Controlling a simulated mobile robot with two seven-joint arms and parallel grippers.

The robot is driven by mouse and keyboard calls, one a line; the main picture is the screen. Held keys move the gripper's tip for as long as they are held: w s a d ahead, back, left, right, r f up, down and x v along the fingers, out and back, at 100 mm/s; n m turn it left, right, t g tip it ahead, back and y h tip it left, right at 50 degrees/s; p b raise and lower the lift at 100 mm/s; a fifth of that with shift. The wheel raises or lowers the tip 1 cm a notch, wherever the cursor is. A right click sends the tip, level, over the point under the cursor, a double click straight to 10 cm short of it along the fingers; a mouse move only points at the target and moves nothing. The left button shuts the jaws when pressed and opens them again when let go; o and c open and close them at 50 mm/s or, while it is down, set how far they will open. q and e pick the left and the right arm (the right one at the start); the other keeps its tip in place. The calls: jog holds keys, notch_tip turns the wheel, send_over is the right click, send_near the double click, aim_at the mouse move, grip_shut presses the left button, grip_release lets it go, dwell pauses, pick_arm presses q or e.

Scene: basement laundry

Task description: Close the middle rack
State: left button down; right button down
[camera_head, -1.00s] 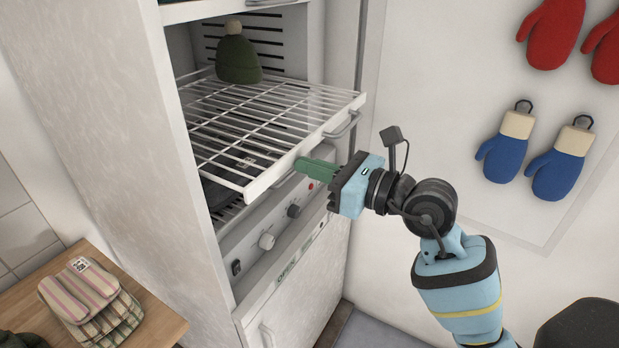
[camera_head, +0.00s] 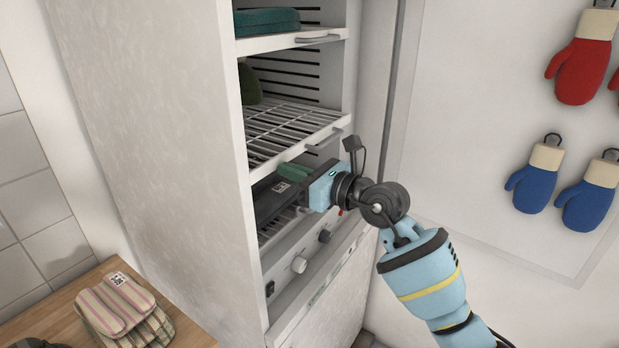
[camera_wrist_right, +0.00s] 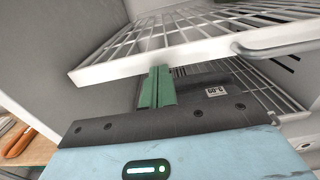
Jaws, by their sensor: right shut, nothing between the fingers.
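The middle rack (camera_head: 285,125) is a white wire shelf with a front bar and handle, in the tall drying cabinet (camera_head: 170,130). In the head view its front bar lies close to the cabinet's front opening, about in line with the shelf above. In the right wrist view the rack (camera_wrist_right: 150,50) spans the top. My right gripper (camera_head: 293,172) is shut and empty, its green fingers just below the front bar. In the right wrist view the fingers (camera_wrist_right: 158,88) reach up to the bar; I cannot tell whether they touch it. My left gripper is not in view.
A green hat (camera_head: 248,85) is on the middle rack, partly hidden. A dark labelled item (camera_head: 270,200) lies below it. An upper shelf (camera_head: 290,40) holds a green folded item. Knobs (camera_head: 300,265) sit lower. Mittens (camera_head: 535,185) hang right; striped cloths (camera_head: 115,305) lie left.

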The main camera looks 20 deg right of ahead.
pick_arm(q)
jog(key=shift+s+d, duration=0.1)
pick_arm(e)
jog(key=shift+x, duration=1.1)
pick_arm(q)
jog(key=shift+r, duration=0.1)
pick_arm(e)
jog(key=shift+r, duration=0.2)
jog(key=shift+d, duration=0.1)
